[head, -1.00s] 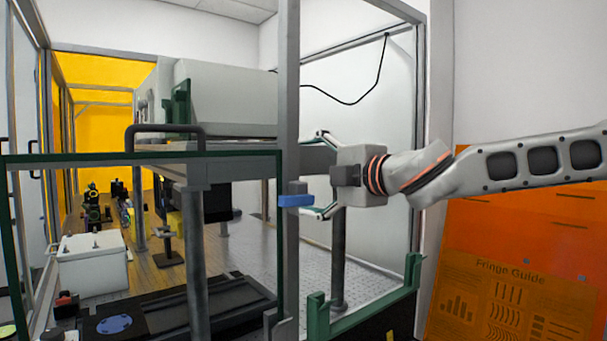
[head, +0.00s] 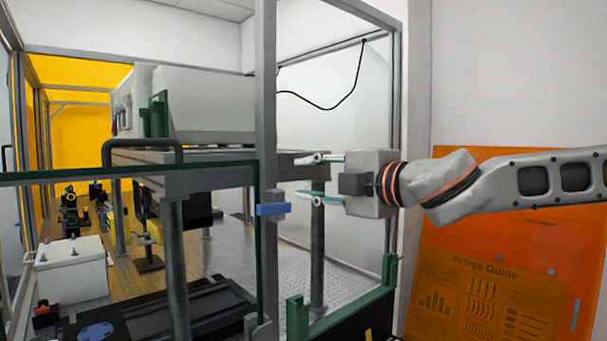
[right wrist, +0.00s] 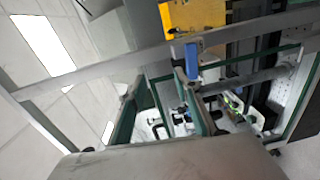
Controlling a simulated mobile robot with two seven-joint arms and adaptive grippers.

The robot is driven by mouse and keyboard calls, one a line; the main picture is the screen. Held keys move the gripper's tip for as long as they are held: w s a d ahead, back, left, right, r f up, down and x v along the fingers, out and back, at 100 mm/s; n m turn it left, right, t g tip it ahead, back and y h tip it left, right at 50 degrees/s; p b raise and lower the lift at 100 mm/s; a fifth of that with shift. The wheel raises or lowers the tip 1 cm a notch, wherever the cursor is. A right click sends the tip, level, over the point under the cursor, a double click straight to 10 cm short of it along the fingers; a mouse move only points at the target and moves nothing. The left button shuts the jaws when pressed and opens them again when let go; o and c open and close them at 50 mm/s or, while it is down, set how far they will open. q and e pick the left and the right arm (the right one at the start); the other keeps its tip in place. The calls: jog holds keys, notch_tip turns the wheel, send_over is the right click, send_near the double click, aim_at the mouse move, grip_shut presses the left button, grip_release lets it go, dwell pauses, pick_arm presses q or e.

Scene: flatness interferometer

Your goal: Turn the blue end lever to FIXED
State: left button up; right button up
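The blue end lever (head: 271,209) is a short bar lying about level in the head view, on the grey upright post (head: 265,120). It also shows in the right wrist view (right wrist: 192,60), just beyond the fingertips. My right gripper (head: 304,177) comes in from the right, a little above and right of the lever, apart from it in the head picture. Its two fingers are part open with nothing between them; the wrist view also shows the gap (right wrist: 162,82). I cannot read any FIXED marking. My left gripper is out of view.
A glass panel with a dark green edge (head: 130,175) stands left of the post. Green brackets (head: 298,318) sit low to its right. Behind are a grey beam (head: 215,178) and a white box (head: 72,270). An orange Fringe Guide panel (head: 500,200) stands at right.

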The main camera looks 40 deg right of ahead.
jog(key=shift+s+f, duration=0.1)
jog(key=shift+s, duration=0.6)
dwell(0.3)
jog(key=w+d+f+m+g+h, duration=0.1)
jog(key=w+f+m, duration=0.15)
jog(key=f, duration=1.35)
jog(key=w+d+f+m+g+h, duration=0.1)
jog(key=f+m, duration=0.2)
jog(key=f, duration=1.4)
jog(key=s+a+f+m+g+h, duration=0.2)
jog(key=s+f+m+g, duration=0.15)
jog(key=s+f, duration=0.85)
jog(key=s+a+f+m+g+h, duration=0.15)
jog(key=s+f+g, duration=0.35)
jog(key=s+f, duration=0.7)
jog(key=w+a+f+m+t+y, duration=0.1)
jog(key=w+a+f+t+y, duration=0.1)
jog(key=a+f, duration=0.6)
jog(key=w+a+f+m+t+y, duration=0.2)
jog(key=w+a+f+y, duration=0.1)
jog(key=a+f, duration=0.5)
jog(key=shift+y, duration=0.85)
jog(key=shift+m, duration=0.25)
